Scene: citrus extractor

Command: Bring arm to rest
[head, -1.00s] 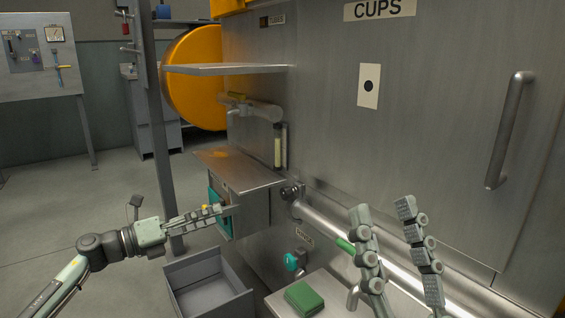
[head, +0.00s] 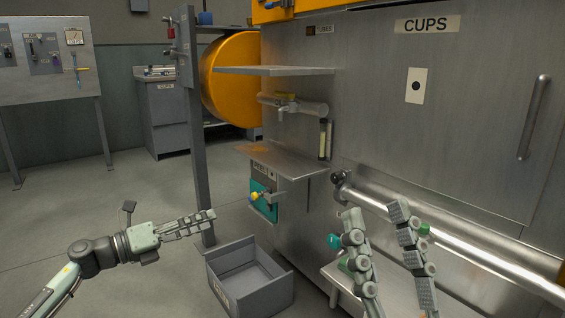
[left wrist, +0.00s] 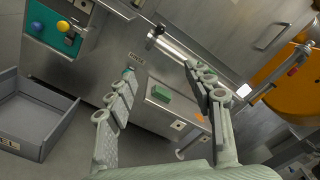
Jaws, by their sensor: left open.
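My left gripper (head: 213,221) is in the left of the head view, over the floor and to the left of the machine, clear of it. In the left wrist view its two fingers (left wrist: 168,100) stand wide apart with nothing held. My right gripper (head: 375,212) is at the lower right of the head view, in front of the machine's pipe. Its fingers are spread and no object shows between them.
A grey open bin (head: 228,288) stands on the floor below the left gripper's right side. A green block (left wrist: 161,93) lies on a small shelf. Floor at left is free.

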